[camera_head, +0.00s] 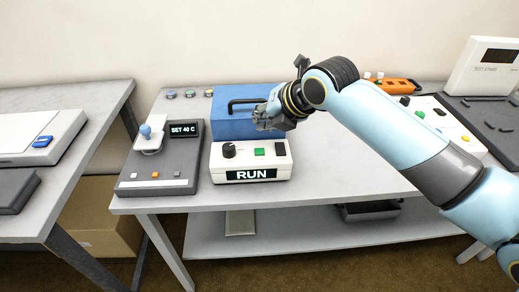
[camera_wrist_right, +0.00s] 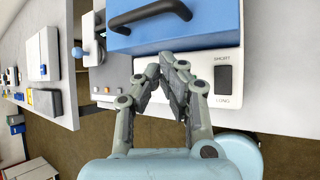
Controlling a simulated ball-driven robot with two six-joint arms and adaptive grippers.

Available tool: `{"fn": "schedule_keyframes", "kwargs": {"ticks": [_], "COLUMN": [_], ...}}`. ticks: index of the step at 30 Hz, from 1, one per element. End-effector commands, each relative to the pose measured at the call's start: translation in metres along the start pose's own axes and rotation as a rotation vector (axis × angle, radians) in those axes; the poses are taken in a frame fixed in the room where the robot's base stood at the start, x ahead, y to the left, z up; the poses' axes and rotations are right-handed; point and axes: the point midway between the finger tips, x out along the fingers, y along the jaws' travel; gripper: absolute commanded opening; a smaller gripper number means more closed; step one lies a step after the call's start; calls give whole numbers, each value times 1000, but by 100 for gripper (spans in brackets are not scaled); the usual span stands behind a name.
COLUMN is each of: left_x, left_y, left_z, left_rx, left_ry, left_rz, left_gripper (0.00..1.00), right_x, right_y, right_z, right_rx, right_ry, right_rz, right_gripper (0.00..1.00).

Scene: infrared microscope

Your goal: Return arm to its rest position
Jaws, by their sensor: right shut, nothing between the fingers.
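My right arm comes in from the right in the head view, and its gripper (camera_head: 268,117) is at the blue box, over the right part of the white control unit. In the wrist view my right gripper (camera_wrist_right: 172,62) is shut and empty, its fingertips together in front of the blue box (camera_wrist_right: 200,22). The blue box also shows in the head view (camera_head: 228,124), with a black handle (camera_head: 243,103) on it. The white control unit (camera_head: 217,164) has a black knob, a green button and a screen reading RUN. My left gripper is not in view.
A grey controller (camera_head: 138,183) reading SET 40 C stands to the left, with a blue-topped lever. An orange tool (camera_head: 398,86) and a white TEST STAND unit (camera_head: 487,68) are at the right. A lower shelf (camera_head: 300,232) holds a dark tray. A gap separates the left table.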

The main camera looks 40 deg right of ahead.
Motion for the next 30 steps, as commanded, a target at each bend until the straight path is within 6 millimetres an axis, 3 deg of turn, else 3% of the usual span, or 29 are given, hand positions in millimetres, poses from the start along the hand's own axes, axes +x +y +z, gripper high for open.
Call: {"fn": "schedule_keyframes", "kwargs": {"ticks": [9,13,17,24,30], "left_x": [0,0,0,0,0], "left_y": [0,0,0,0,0], "left_z": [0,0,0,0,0], "left_rx": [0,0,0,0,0], "left_ry": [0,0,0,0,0], "left_rz": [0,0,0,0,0], "left_gripper": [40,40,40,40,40], "right_x": [-1,-9,-31,-94,-135], "right_y": [0,-5,-18,-46,-62], "right_z": [-1,-17,-51,-113,-140], "right_rx": [9,140,466,1247,1698], "right_ry": [2,23,55,8,-103], "right_rz": [-1,-25,-96,-298,-414], "right_gripper": [0,0,0,0,0]}}
